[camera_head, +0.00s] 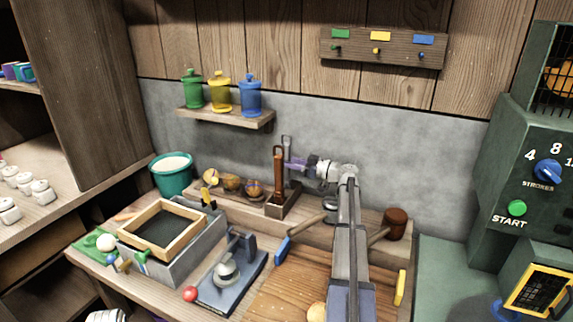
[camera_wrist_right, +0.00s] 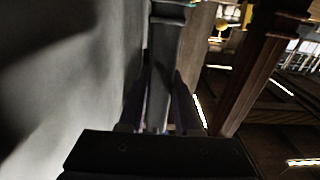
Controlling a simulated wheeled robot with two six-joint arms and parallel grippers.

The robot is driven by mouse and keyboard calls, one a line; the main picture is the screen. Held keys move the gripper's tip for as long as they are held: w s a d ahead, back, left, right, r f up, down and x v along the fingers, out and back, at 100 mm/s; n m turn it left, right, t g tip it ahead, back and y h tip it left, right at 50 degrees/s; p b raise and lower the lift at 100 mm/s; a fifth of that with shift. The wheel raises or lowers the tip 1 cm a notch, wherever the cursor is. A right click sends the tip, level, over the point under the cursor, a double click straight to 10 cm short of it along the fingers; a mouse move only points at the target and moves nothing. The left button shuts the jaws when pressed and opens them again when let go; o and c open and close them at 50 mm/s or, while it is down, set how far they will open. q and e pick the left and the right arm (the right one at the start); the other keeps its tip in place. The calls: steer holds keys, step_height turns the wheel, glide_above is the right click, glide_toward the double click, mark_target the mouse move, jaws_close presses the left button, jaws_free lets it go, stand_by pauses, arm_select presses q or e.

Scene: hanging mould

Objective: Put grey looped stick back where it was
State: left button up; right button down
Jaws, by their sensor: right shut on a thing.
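The grey looped stick (camera_head: 287,143) stands upright at the back of the bench, close to the grey wall. My right gripper (camera_head: 291,164) reaches it from the right and is shut on it. In the right wrist view the grey stick (camera_wrist_right: 168,55) runs up from between the fingers (camera_wrist_right: 160,110). A brown looped stick (camera_head: 278,165) stands just left of it, and also shows in the wrist view (camera_wrist_right: 262,70). A small wooden holder (camera_head: 283,205) is below both sticks. I cannot tell whether the grey stick's lower end is inside the holder. My left gripper is not in view.
A shelf (camera_head: 225,116) with green, yellow and blue jars is above left. Small bowls (camera_head: 231,182) and a teal bucket (camera_head: 172,175) stand left of the holder. A brown mallet (camera_head: 396,222) lies right of my right arm. The wall is close behind.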

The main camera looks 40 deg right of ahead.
steer(key=shift+f, duration=0.15)
steer(key=c, duration=0.6)
jaws_free()
steer(key=v, duration=1.2)
